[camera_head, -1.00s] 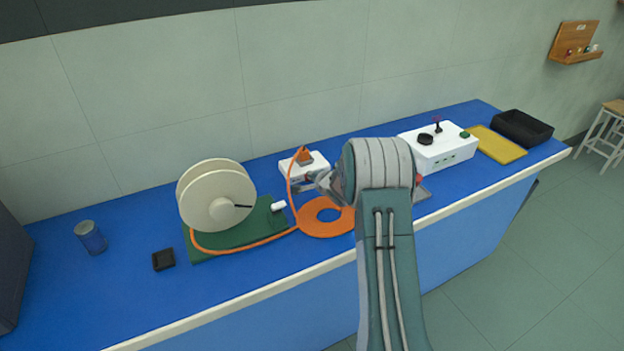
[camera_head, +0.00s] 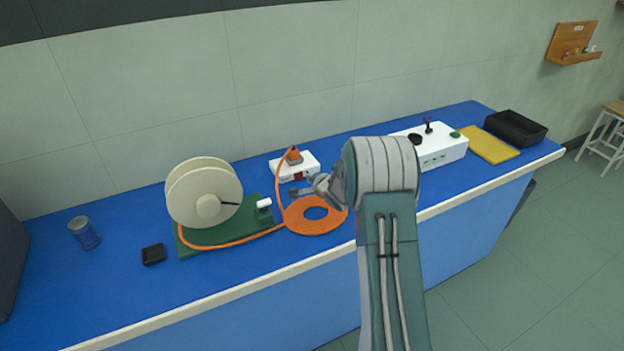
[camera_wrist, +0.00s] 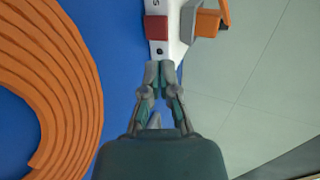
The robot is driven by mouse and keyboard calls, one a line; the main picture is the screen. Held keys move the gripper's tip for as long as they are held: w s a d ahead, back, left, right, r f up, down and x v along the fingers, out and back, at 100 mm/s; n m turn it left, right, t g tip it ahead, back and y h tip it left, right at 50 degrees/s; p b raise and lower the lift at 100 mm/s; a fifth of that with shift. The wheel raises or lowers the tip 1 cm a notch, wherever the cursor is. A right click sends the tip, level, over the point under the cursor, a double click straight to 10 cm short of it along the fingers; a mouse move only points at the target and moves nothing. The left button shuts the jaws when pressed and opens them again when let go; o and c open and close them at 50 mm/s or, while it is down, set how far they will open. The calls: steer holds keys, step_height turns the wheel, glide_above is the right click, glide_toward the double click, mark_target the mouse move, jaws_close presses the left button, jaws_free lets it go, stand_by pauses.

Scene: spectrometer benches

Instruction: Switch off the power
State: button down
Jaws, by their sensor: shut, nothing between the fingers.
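A white power box (camera_head: 281,171) stands on the blue bench near the wall, with an orange plug (camera_head: 293,155) and cable on top. A red switch (camera_head: 298,176) is on its front side; the wrist view shows this red switch (camera_wrist: 157,28) just beyond my fingertips. My gripper (camera_head: 296,192) is shut and empty, in front of the box. In the wrist view my gripper (camera_wrist: 159,70) has its tips close to the white box's edge, below the switch. I cannot tell whether the tips touch the box.
A coil of orange cable (camera_head: 315,226) lies beside my gripper. A cream reel (camera_head: 190,205) on a green base stands to the left. A white instrument (camera_head: 443,152), yellow mat (camera_head: 490,146) and black tray (camera_head: 516,128) are to the right.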

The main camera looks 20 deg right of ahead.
steer(key=s+a+r, duration=0.2)
steer(key=r, duration=0.1)
steer(key=shift+s, duration=0.4)
steer(key=shift+s+d+r, duration=0.2)
steer(key=shift+s+r, duration=0.6)
steer(key=shift+s, duration=0.15)
steer(key=shift+s+d+r, duration=0.15)
steer(key=shift+s+r, duration=0.6)
steer(key=shift+s, duration=0.2)
steer(key=s+a+r+n+g+h, duration=0.2)
steer(key=s+a+r+n, duration=0.1)
steer(key=s+r, duration=0.35)
steer(key=s+a+r+n+g+h, duration=0.1)
steer(key=s+a+r+n, duration=0.3)
steer(key=s+r, duration=0.25)
steer(key=s+a+n+g+y, duration=0.1)
steer(key=s+a+n, duration=0.2)
steer(key=s, duration=0.5)
steer(key=s+a+n+g, duration=0.2)
steer(key=s+a+n, duration=0.2)
steer(key=s, duration=0.4)
steer(key=s+a+r+n+g+y, duration=0.1)
steer(key=s+a+n, duration=0.2)
steer(key=s, duration=0.5)
steer(key=shift+s+a+n+g+y, duration=0.2)
steer(key=shift+a+n+g+y, duration=0.1)
